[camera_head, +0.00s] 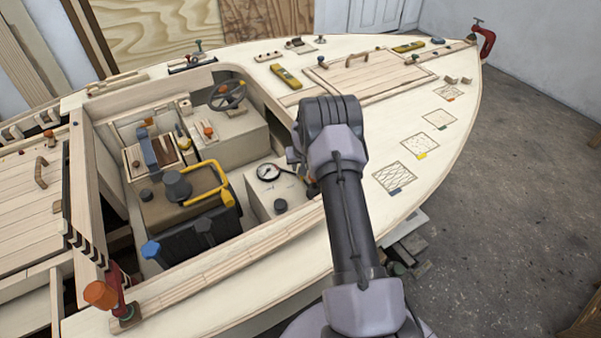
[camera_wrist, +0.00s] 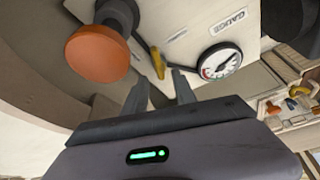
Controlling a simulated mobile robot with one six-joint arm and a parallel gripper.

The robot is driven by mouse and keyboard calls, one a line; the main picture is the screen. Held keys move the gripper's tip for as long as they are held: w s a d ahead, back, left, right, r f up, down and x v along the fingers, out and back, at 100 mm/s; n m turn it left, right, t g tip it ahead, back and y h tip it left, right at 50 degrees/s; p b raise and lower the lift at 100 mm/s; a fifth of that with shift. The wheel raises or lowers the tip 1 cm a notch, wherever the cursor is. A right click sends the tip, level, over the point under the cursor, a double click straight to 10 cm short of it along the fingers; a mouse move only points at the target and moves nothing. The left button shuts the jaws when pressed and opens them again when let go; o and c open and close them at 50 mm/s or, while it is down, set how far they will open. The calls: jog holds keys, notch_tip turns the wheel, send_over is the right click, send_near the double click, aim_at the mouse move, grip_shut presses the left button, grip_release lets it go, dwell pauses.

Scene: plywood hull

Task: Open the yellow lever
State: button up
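A yellow lever (camera_wrist: 157,60) shows in the wrist view, on the light panel beside the round white gauge (camera_wrist: 220,61). My gripper (camera_wrist: 160,76) is open, its two dark fingers spread apart. The lever's lower end appears in line with the gap between the fingertips. I see no contact, and cannot tell the depth between them. In the head view the gauge (camera_head: 268,172) sits on a light box in the cockpit. My wrist covers the area to its right, so the lever and my fingers are hidden there.
A large orange knob (camera_wrist: 98,54) stands close left of my fingers in the wrist view. A dark round part (camera_wrist: 287,18) is at upper right. In the head view a yellow handle (camera_head: 222,180) and a steering wheel (camera_head: 227,96) stand in the cockpit. The deck surrounds it.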

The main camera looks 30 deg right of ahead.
jog(key=shift+x, duration=1.25)
jog(key=shift+c, duration=0.2)
grip_shut()
jog(key=shift+b, duration=0.35)
jog(key=shift+n+b, duration=0.35)
jog(key=shift+n, duration=0.35)
